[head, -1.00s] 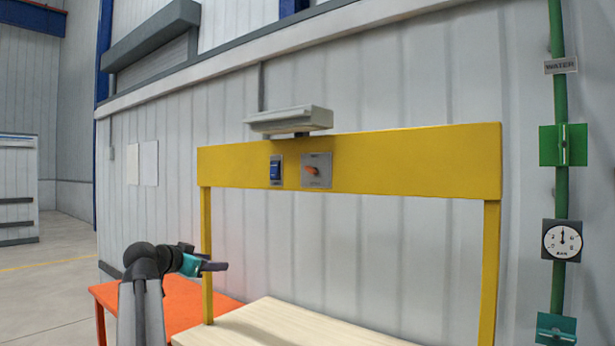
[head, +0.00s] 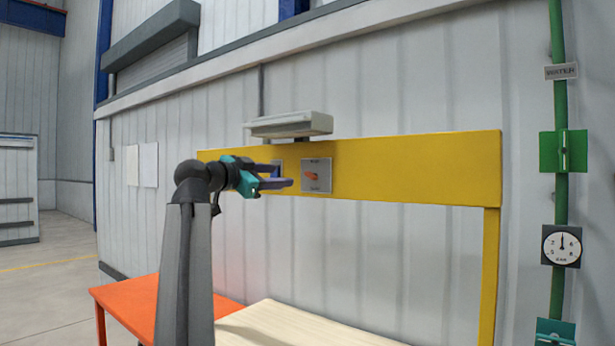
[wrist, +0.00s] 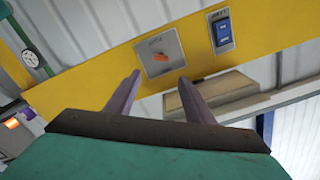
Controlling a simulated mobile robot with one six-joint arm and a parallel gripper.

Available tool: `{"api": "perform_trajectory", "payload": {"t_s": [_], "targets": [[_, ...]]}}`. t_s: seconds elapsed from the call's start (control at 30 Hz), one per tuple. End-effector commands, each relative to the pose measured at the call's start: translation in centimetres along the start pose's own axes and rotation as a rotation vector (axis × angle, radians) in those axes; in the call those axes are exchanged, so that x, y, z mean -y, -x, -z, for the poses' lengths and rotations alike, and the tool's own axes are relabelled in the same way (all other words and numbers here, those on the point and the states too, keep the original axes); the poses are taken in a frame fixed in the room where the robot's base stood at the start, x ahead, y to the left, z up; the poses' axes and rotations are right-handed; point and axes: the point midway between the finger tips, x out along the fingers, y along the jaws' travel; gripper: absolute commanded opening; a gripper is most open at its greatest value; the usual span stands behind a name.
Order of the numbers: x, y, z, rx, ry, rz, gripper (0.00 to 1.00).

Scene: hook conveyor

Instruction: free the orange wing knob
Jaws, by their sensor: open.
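The orange wing knob (head: 311,176) sits on a grey square plate (head: 316,187) on the yellow beam. It lies nearly level, with a slight tilt. In the wrist view the knob (wrist: 161,57) shows ahead of the fingertips, on its plate (wrist: 166,46). My gripper (head: 289,177) is open and empty, to the left of the knob in the head view and in front of the beam. In the wrist view my gripper (wrist: 159,78) has its two purple fingers apart. The knob is clear of both fingers.
A blue rocker switch (wrist: 222,31) is mounted beside the knob plate; in the head view my gripper partly covers it. A grey lamp housing (head: 290,125) is above the beam. A pale wooden table (head: 290,325) and an orange table (head: 130,300) stand below.

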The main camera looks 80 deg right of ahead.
Motion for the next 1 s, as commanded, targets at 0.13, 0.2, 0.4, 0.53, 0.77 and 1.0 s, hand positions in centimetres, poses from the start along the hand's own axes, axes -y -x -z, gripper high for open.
{"api": "perform_trajectory", "payload": {"t_s": [0.13,0.2,0.4,0.53,0.77,1.0], "targets": [[0.0,-0.1,0.0,0.001,0.001,0.0,0.48],[0.1,-0.4,0.0,0.001,0.001,0.0,0.48],[0.1,-2.0,0.1,0.001,0.002,-0.001,0.48],[0.1,-3.6,0.2,0.001,0.002,-0.002,0.48],[0.2,-6.9,0.2,0.001,0.002,-0.002,0.48],[0.2,-10.4,0.1,0.002,0.002,-0.002,0.48]]}}
